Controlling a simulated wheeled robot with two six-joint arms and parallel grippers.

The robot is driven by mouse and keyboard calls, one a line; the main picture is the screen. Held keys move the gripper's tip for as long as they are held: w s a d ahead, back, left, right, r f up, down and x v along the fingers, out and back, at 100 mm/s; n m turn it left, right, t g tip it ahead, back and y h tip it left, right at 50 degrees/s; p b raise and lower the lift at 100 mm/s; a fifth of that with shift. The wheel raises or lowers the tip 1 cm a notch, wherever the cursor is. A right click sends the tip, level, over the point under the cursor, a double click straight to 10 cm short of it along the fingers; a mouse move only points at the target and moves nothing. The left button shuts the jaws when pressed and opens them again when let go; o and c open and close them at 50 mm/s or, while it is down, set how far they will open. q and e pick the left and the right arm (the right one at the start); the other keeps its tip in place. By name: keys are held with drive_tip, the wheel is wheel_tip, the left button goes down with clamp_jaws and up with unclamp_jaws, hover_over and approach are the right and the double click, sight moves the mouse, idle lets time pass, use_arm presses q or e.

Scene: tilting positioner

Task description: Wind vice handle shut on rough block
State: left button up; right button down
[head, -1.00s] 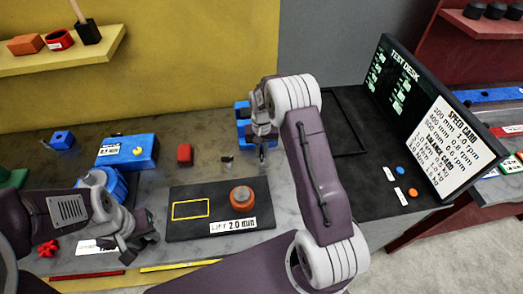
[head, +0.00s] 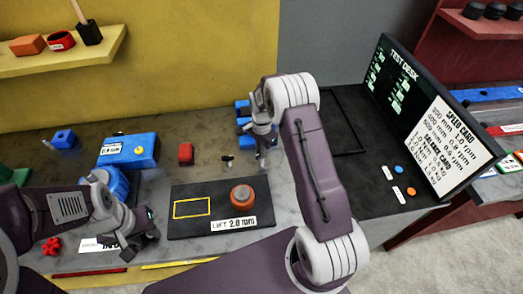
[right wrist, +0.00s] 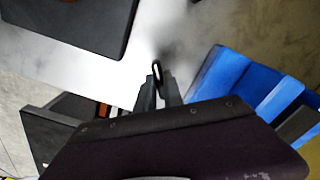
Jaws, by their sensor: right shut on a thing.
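The blue vice (head: 243,109) stands at the back of the grey bench, partly hidden behind my right arm. It also shows at the right of the right wrist view (right wrist: 235,82). My right gripper (head: 262,153) is beside the vice's front. In the right wrist view its fingers (right wrist: 158,88) are shut on a small dark piece with a pale end (right wrist: 157,69), which looks like the vice handle. I cannot make out a rough block in the jaws. My left gripper (head: 149,238) hangs low at the left; its finger gap is unclear.
A dark plate (head: 190,226) with an orange round knob (head: 243,196) lies in front. A test desk screen (head: 430,105) stands right.

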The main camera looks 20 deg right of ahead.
drive_tip(key=shift+w+r+m, duration=0.1)
drive_tip(key=shift+m, duration=0.8)
drive_tip(key=c, duration=1.5)
unclamp_jaws()
drive_tip(key=shift+o, duration=0.2)
wheel_tip(320, 180, up, 9)
drive_tip(key=shift+b, duration=0.6)
